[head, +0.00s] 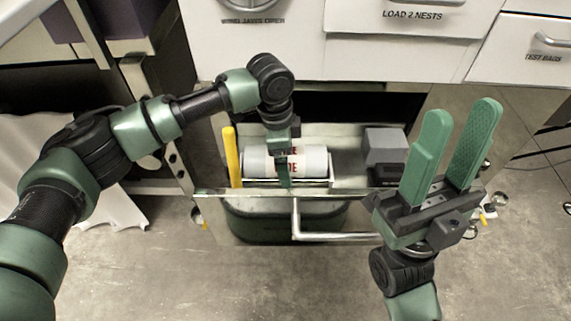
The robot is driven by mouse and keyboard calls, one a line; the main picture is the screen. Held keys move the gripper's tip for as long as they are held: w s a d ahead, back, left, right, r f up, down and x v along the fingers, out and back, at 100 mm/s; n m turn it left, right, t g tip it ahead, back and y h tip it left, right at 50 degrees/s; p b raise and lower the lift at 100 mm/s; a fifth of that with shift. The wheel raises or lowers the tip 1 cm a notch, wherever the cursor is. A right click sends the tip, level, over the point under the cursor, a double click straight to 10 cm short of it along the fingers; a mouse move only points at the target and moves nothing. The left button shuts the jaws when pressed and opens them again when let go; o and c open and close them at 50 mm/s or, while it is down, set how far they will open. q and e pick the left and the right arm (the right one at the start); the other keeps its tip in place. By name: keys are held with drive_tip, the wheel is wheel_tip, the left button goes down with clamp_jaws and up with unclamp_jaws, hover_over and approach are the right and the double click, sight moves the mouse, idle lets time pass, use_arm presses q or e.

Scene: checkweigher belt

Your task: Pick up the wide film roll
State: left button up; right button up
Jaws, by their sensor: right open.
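The wide film roll (258,161) is a white cylinder with red lettering, lying on its side in an open metal drawer or tray below the cabinet. My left gripper (284,178) points down at the middle of the roll and hides part of it. Its green finger lies across the roll's lettering. I cannot see both fingers apart, nor whether they touch the roll. My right gripper (463,112) is open and empty, its two green fingers pointing up at the right of the tray.
A yellow upright bar (232,157) stands left of the roll. A grey block (384,146) sits at the tray's right. A metal rail (350,192) runs along the front, above a dark green bin (265,225). White labelled drawers (405,55) are behind. Concrete floor is clear in front.

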use_arm(q)
drive_tip(key=c, duration=2)
clamp_jaws()
